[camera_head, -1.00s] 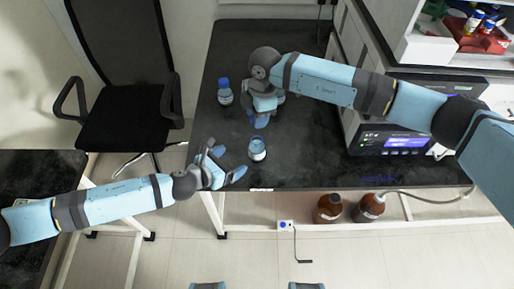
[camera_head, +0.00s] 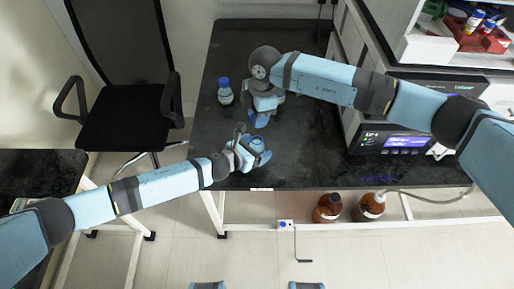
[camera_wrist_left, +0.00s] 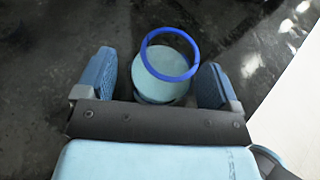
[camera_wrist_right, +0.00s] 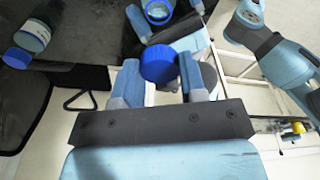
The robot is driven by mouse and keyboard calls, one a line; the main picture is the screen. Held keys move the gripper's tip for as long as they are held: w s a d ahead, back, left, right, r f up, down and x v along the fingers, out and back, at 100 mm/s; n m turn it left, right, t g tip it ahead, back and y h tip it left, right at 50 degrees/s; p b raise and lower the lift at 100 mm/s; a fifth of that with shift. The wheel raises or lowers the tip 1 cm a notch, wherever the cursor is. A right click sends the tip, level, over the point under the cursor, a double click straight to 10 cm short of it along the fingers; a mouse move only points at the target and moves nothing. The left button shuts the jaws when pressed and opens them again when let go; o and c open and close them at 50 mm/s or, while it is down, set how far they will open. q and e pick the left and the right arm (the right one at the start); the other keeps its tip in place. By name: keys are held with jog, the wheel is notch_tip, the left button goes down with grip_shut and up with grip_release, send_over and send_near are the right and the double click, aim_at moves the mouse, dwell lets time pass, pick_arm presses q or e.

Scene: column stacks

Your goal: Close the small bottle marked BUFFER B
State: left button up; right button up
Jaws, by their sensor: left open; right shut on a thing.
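An open small bottle (camera_head: 257,143) with a blue ring at its neck stands upright near the table's front edge. In the left wrist view the bottle (camera_wrist_left: 160,76) sits between the fingers of my left gripper (camera_wrist_left: 165,82). My left gripper (camera_head: 251,147) is open around it; I cannot tell whether a finger touches. My right gripper (camera_head: 262,117) is above the table, behind the bottle. In the right wrist view it is shut on a blue cap (camera_wrist_right: 158,64), and the open bottle (camera_wrist_right: 158,12) shows beyond. No label is readable, so BUFFER B cannot be confirmed.
A second bottle with a blue cap (camera_head: 225,91) stands on the black table (camera_head: 305,155) to the back left. An instrument with a lit display (camera_head: 405,141) stands at the right. Brown bottles (camera_head: 328,208) are on the floor below.

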pick_arm(q)
jog(key=shift+w+d+f, duration=0.1)
jog(key=shift+w+d, duration=0.05)
jog(key=shift+w, duration=0.05)
jog(key=c, duration=1.4)
jog(key=shift+o, duration=0.2)
pick_arm(e)
jog(key=shift+f, duration=2.5)
jog(key=shift+f, duration=0.9)
pick_arm(q)
jog(key=shift+s+d, duration=0.1)
pick_arm(e)
jog(key=shift+d+f, duration=0.1)
jog(key=shift+f, duration=0.25)
